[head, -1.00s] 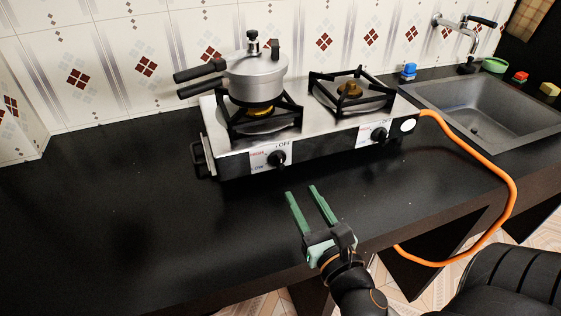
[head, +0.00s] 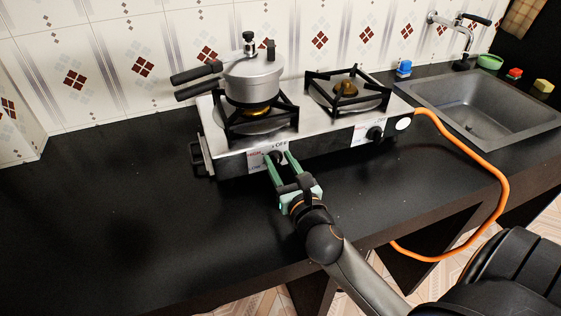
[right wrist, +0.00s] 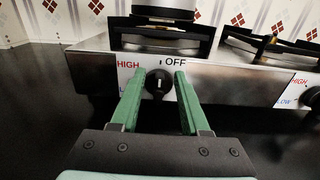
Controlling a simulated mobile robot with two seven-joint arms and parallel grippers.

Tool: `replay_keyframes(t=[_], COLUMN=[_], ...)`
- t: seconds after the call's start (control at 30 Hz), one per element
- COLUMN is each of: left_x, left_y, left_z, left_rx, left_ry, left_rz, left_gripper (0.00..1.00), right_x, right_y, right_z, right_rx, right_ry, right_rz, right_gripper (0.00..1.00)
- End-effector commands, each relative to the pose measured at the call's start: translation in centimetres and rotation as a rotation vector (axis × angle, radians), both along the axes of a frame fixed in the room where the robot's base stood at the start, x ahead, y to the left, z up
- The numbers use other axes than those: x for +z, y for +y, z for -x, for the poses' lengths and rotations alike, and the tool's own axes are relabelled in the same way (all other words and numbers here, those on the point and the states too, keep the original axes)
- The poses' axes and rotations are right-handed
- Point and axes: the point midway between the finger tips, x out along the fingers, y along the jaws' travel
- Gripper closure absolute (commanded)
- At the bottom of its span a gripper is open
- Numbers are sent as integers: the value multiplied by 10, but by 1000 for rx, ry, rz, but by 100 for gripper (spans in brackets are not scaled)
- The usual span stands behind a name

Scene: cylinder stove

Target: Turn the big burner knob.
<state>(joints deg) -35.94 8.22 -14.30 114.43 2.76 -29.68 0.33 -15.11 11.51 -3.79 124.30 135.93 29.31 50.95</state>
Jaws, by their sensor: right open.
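A two-burner steel stove (head: 322,123) stands on the black counter. Its left black knob (right wrist: 158,83) sits between the two green fingers of my right gripper (right wrist: 153,85) in the right wrist view, with a white mark upright toward OFF. In the head view my right gripper (head: 278,158) is open at that knob, and its fingers partly hide the knob. I cannot tell whether the fingers touch it. The other knob (head: 375,133) is on the right of the front panel. My left gripper is not in view.
A pressure cooker (head: 254,78) stands on the left burner, its handles pointing left. An orange hose (head: 490,165) runs from the stove's right end over the counter edge. A sink (head: 480,110) is at right. The counter left of the stove is clear.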

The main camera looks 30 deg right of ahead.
Motion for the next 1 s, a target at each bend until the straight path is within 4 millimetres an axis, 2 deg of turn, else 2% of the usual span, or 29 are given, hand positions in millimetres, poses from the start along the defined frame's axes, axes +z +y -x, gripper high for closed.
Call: replay_keyframes(t=[0.17,0.57,1.0], left_x=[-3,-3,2], left_y=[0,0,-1], left_z=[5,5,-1], left_rx=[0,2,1], left_ry=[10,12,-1], left_rz=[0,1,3], left_gripper=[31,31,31], right_x=[0,0,0], right_y=[0,0,0], right_z=[0,0,0], right_rx=[0,1,1], right_ry=[0,-1,-1], right_rz=[1,1,2], right_gripper=[56,100,100])
